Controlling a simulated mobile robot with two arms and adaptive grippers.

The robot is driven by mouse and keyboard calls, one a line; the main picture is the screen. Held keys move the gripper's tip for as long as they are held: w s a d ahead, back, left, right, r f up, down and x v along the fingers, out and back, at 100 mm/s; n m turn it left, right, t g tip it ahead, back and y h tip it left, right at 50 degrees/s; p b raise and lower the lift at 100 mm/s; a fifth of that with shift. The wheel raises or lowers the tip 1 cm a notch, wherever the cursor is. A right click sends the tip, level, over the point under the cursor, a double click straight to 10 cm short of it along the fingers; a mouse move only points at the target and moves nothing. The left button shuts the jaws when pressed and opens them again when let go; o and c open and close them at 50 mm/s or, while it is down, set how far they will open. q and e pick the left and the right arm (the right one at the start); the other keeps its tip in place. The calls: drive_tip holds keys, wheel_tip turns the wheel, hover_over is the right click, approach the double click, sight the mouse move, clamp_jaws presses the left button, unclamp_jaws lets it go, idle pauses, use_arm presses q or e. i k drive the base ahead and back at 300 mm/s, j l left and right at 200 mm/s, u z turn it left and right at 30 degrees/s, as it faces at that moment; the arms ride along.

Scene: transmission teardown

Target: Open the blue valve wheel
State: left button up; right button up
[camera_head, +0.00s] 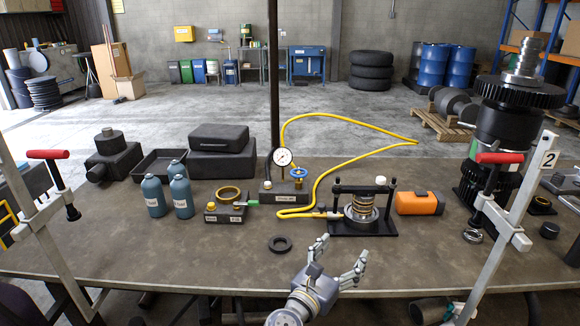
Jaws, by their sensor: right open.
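The blue valve wheel (298,172) sits on a small brass valve on top of a dark regulator block (283,196) at the middle of the workbench. A round white pressure gauge (283,157) stands just left of the wheel. A yellow hose (345,118) loops from this unit. My right gripper (340,251) is open and empty, low over the bench's front edge. It is in front of the wheel, a little to its right, and well apart from it. My left gripper does not show.
Blue-grey bottles (154,197), a brass ring (229,194) and a dark ring (280,244) are left and front. Clamps with red handles (499,157) flank the bench. Its front strip is mostly clear.

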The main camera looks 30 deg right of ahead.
sight(298, 175)
drive_tip(key=i, duration=1.1)
